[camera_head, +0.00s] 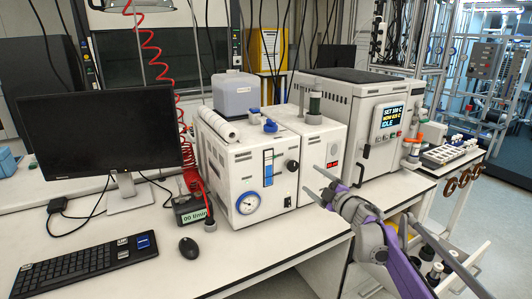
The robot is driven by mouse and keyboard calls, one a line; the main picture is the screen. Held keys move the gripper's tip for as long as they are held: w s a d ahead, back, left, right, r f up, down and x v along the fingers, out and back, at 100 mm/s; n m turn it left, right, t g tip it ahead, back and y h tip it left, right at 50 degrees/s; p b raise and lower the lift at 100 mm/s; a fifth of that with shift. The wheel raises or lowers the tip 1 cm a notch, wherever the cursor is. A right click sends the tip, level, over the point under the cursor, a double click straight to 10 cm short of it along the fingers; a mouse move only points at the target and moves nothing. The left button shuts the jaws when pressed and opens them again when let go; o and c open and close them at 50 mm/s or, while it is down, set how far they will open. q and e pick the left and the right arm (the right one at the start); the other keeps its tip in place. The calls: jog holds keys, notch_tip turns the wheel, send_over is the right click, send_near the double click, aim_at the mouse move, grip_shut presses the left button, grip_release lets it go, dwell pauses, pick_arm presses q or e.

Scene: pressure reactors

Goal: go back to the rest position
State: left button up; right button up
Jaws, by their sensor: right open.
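My right gripper (309,178), on a purple and grey arm, comes in from the lower right. Its two grey fingers are apart, with nothing seen between them. They show in front of the white pump unit (325,155) with a red display, above the front part of the bench. I cannot tell the exact gap to the unit. My left gripper is not in view.
A white reactor (350,110) with a lit screen (391,119) reading IDLE stands behind my right arm. A gauge unit (240,175), monitor (100,135), keyboard (80,268) and mouse (189,248) stand on the white bench (265,245). Its front middle is clear.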

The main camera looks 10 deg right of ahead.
jog(key=s+r+m+g+h+p, duration=0.1)
jog(key=s+r+m+h+p, duration=0.25)
jog(key=s+m+h, duration=0.75)
jog(key=s+a+f+m+g+y, duration=0.1)
jog(key=s+a+f+g, duration=0.2)
jog(key=s, duration=0.9)
jog(key=s+a+f+m+g+y+p, duration=0.1)
jog(key=s+a+f+m+g+y, duration=0.1)
jog(key=s+f, duration=0.8)
jog(key=s+a+f+m+g+y+p, duration=0.1)
jog(key=s+a+f+g, duration=0.4)
jog(key=s, duration=0.8)
notch_tip(320, 180, down, 2)
jog(key=shift+s+f+m+g+y, duration=0.2)
jog(key=shift+s+m+g+y, duration=0.15)
jog(key=shift+m+y, duration=0.25)
